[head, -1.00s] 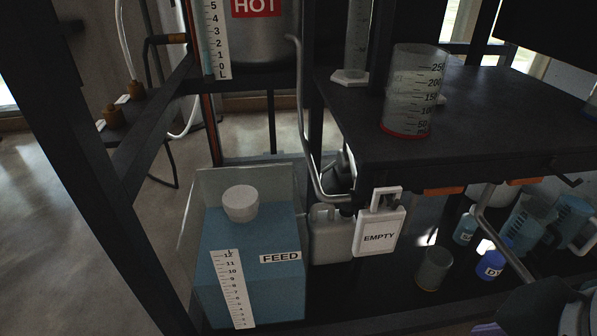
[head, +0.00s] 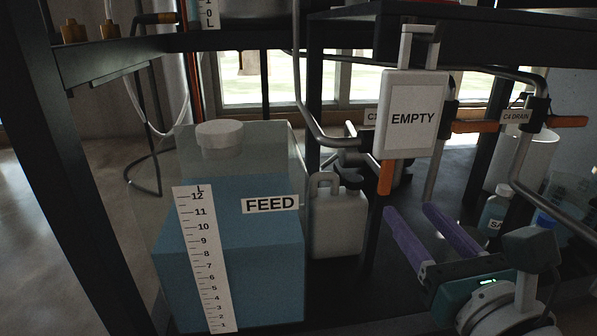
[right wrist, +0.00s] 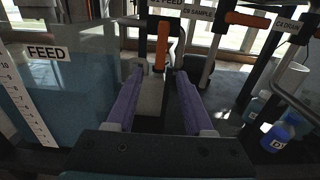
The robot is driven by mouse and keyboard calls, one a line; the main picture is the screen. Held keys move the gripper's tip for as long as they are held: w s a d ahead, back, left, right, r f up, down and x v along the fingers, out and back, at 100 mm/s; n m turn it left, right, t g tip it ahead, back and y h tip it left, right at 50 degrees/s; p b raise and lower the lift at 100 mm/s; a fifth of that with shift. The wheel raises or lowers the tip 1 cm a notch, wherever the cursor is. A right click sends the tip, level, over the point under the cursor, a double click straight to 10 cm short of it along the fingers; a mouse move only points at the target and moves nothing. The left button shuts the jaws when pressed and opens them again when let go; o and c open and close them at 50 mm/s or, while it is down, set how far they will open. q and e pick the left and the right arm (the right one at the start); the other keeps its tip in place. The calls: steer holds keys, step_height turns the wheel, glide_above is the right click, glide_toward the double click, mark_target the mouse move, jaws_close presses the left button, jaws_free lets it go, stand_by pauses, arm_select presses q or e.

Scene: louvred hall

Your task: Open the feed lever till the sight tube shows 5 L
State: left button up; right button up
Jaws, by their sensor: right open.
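The feed lever is an orange handle (head: 385,178) hanging straight down below the EMPTY tag, which hides its upper part in the head view. In the right wrist view the orange lever (right wrist: 163,42) hangs beneath a label ending in FEED (right wrist: 165,3). My right gripper (head: 412,212) has purple fingers, is open and empty, and points toward the lever from below and in front, apart from it. In the right wrist view the lever lies beyond the fingertips (right wrist: 160,76), between their lines. Only the bottom of the sight tube's scale (head: 208,14) shows; the level is out of view.
The FEED tank (head: 270,255) with blue liquid stands left. The EMPTY tag (head: 412,115) hangs in front of the valves. Other orange levers (head: 478,126) sit to the right, one by the C4 DRAIN label (head: 516,117). A white jug (head: 338,225) and bottles (head: 494,212) stand on the shelf.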

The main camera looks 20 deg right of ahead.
mark_target(387, 183)
steer(key=b+x, duration=0.2)
steer(key=x, duration=0.5)
steer(key=shift+w+d, duration=0.15)
steer(key=shift+w, duration=0.2)
steer(key=shift+w, duration=0.2)
steer(key=shift+w+d, duration=0.15)
steer(key=shift+w, duration=0.55)
steer(key=shift+c, duration=0.3)
steer(key=shift+s, duration=0.1)
steer(key=c, duration=0.3)
jaws_close()
